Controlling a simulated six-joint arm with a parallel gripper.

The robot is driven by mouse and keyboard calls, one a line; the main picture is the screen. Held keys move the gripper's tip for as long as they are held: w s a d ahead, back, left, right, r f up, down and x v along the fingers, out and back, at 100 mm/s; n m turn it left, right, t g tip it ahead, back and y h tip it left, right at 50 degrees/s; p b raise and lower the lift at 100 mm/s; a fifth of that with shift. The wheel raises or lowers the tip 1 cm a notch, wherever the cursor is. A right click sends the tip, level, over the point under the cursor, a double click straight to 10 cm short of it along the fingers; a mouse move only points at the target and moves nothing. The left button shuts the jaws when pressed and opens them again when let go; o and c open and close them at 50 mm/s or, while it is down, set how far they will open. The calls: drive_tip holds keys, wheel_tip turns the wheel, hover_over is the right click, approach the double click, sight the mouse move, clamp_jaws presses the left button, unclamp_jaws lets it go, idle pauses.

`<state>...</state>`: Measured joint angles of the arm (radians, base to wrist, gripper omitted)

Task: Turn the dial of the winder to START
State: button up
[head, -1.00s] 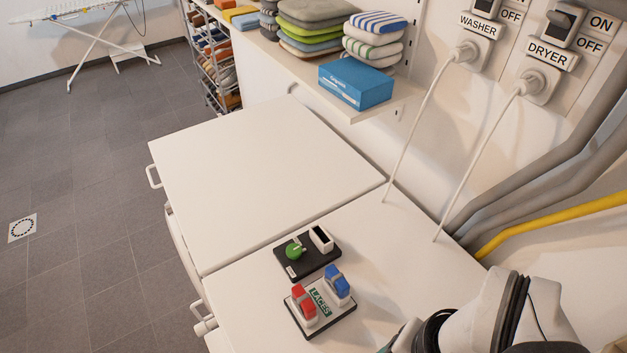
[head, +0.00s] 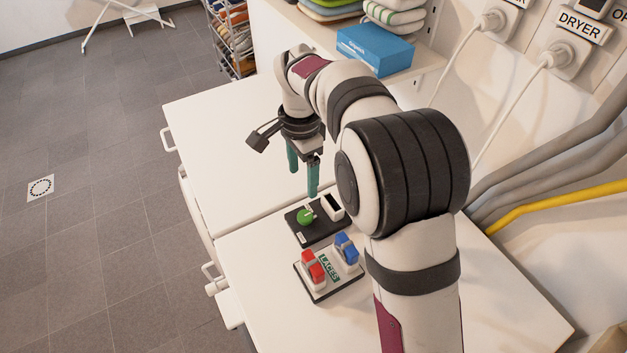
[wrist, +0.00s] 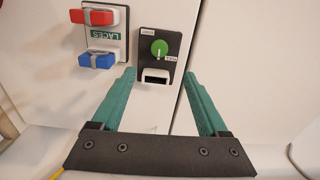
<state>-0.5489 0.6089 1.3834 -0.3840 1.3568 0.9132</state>
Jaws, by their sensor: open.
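The winder (head: 318,229) is a black plate on the white top, with a round green dial (head: 305,216) and a white block with a dark slot. In the wrist view the dial (wrist: 159,48) shows a pale bar lying roughly up and down in the picture. Two small white labels sit by the dial, one at its upper left and one at its lower right; I cannot read them surely. My gripper (head: 303,182) points down, open and empty, above and beyond the winder. In the wrist view its green fingers stand wide apart, below the dial.
A pale LACES board (head: 329,270) with a red clip (head: 313,266) and a blue clip (head: 346,249) lies close beside the winder. A blue box (head: 375,50) is on the shelf behind. White cords and grey pipes run along the right wall. The white top (head: 225,150) is otherwise largely clear.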

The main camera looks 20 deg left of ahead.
sight(305, 215)
wheel_tip(305, 215, down, 14)
drive_tip(key=shift+d+r, duration=0.1)
drive_tip(key=shift+r, duration=0.1)
clamp_jaws()
